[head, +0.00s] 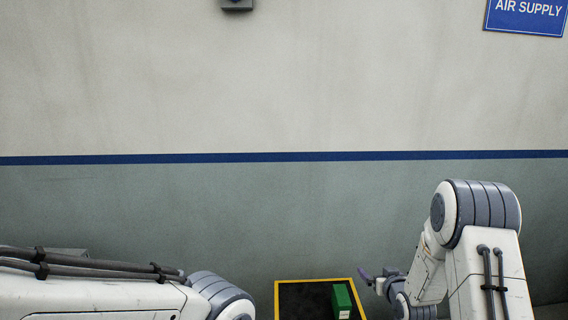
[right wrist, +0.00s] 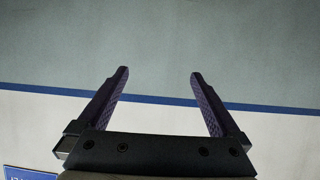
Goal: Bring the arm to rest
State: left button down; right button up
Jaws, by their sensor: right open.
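My right arm comes in at the right of the head view, bent at a raised joint. My right gripper (head: 365,277) points left, close to the right edge of a black mat with a yellow border. In the right wrist view the right gripper (right wrist: 160,75) shows two purple-padded fingers spread wide with nothing between them. Only the wall lies behind them. My left arm crosses the lower left of the head view. Its gripper is out of the picture.
The black mat with a yellow border (head: 301,297) lies at the bottom centre, and a green box (head: 342,301) stands on its right part. Behind is a wall (head: 270,220) with a blue stripe. A blue AIR SUPPLY sign (head: 526,14) hangs at upper right.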

jog(key=s+a+r+g, duration=0.2)
jog(key=s+a+g, duration=0.1)
jog(key=s, duration=0.6)
jog(key=s+a+r+g, duration=0.2)
jog(key=s+a+g, duration=0.15)
jog(key=s, duration=0.55)
jog(key=s+a+r+g, duration=0.2)
jog(key=s+g, duration=0.2)
jog(key=s, duration=0.5)
jog(key=s+a+f+n+g+b, duration=0.15)
jog(key=s+a+f+b, duration=0.35)
jog(key=f+b, duration=0.55)
jog(key=s+a+f+n+y+b, duration=0.1)
jog(key=s+a+f+n+b, duration=0.25)
jog(key=f+b, duration=0.7)
jog(key=s+a+f+n+g+b, duration=0.1)
jog(key=s+a+f+n+b, duration=0.1)
jog(key=s+a+f+b, duration=0.8)
jog(key=w+d+r+p, duration=0.2)
jog(key=r+p, duration=0.4)
jog(key=r, duration=0.3)
jog(key=w+d+r+p, duration=0.2)
jog(key=r+p, duration=0.5)
jog(key=r, duration=0.3)
jog(key=shift+w+d+p, duration=0.25)
jog(key=shift+w+p, duration=0.05)
jog(key=shift+w, duration=0.1)
